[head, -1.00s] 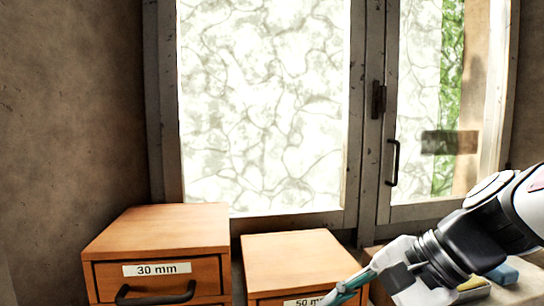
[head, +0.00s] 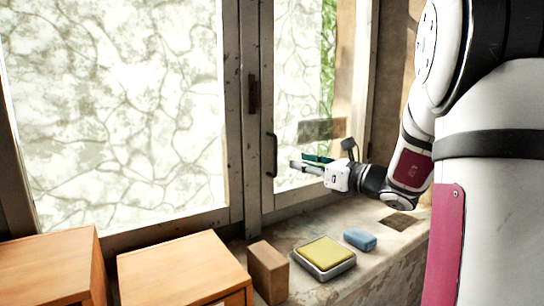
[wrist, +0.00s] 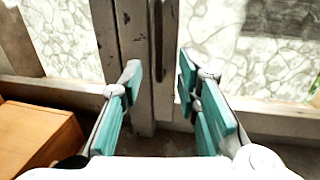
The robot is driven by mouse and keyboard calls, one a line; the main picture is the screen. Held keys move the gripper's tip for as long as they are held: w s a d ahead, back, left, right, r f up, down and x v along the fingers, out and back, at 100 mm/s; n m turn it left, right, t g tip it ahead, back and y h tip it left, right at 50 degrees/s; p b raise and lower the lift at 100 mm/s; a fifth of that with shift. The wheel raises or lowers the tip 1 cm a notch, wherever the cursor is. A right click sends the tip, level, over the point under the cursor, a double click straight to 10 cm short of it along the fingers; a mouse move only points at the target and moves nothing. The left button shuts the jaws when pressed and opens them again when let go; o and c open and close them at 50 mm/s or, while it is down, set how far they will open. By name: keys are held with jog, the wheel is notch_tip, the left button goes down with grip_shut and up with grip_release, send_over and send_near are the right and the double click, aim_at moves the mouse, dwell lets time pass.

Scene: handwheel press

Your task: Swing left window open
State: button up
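The window has a wide left pane (head: 115,110) and a narrower right pane (head: 297,95), with weathered grey frames meeting at a post. Both look closed. A dark latch plate (head: 252,95) sits on the post. A dark vertical handle (head: 271,155) is on the right pane's frame. My gripper (head: 303,162) is just right of this handle in the head view, apart from it. In the wrist view my gripper (wrist: 160,88) has its teal-padded fingers spread with nothing between the pads. A dark vertical bar (wrist: 164,40) shows ahead, between the fingers; it looks like the handle.
Wooden drawer boxes (head: 185,268) stand below the left pane. On the stone sill (head: 365,235) are a wooden block (head: 268,272), a tray with a yellow sponge (head: 324,252) and a blue block (head: 360,240). The air before the left pane is clear.

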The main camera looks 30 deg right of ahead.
aim_at(276, 172)
jog(key=p+x, duration=0.1)
jog(key=x, duration=0.9)
jog(key=shift+w+a, duration=0.1)
jog(key=shift+a, duration=0.05)
grip_shut()
